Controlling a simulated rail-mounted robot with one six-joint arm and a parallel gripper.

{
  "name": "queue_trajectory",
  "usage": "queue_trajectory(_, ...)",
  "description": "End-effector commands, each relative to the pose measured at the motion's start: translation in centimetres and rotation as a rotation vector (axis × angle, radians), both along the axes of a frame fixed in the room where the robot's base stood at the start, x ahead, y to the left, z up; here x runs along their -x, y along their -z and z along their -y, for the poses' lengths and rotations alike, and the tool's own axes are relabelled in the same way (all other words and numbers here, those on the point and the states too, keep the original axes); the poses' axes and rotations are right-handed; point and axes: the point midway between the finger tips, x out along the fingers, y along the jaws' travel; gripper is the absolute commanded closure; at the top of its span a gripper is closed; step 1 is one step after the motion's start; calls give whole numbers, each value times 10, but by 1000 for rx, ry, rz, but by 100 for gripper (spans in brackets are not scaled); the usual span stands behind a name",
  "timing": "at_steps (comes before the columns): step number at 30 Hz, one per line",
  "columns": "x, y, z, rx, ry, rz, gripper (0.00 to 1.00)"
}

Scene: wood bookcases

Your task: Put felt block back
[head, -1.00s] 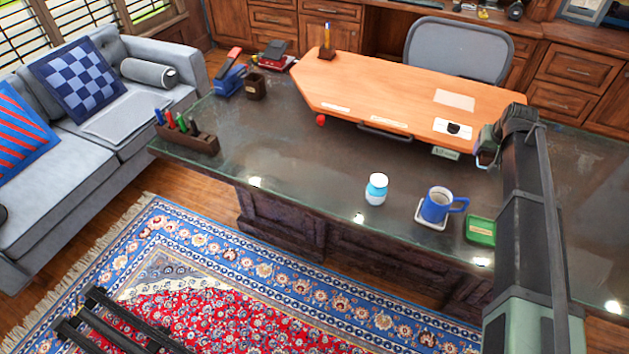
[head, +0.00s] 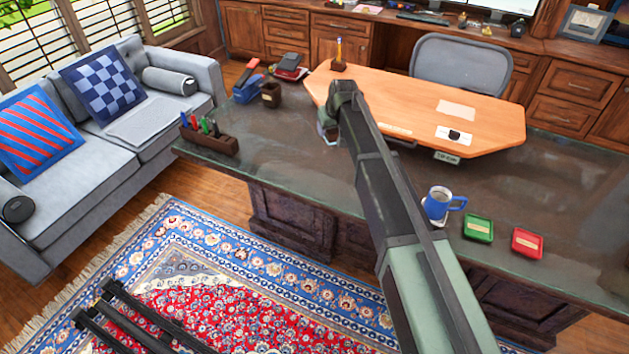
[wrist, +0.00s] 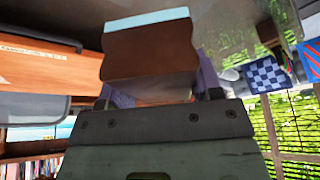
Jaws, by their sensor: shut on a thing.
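My gripper (wrist: 158,88) is shut on a block (wrist: 150,60) in the wrist view. The block has a brown wood-like body and a pale blue-white layer along its far edge, which I take to be the felt block. Parts of purplish fingers show at its sides. In the head view my gripper (head: 328,132) is over the dark stone counter (head: 290,160), near the left front edge of the orange-brown desktop.
A brown pen holder (head: 208,141), a dark cup (head: 271,95) and a blue stapler-like object (head: 247,90) stand to the left.

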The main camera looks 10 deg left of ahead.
Motion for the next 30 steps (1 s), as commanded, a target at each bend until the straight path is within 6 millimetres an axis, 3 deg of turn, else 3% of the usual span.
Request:
queue_trajectory(5,0,46,0,0,0,0,66)
queue_trajectory(12,0,132,0,0,1,0,66)
queue_trajectory(15,0,156,0,0,1,0,66)
queue_trajectory(22,0,161,0,0,1,0,66)
queue_trajectory(27,0,198,0,0,1,0,66)
queue_trajectory(30,0,204,0,0,1,0,66)
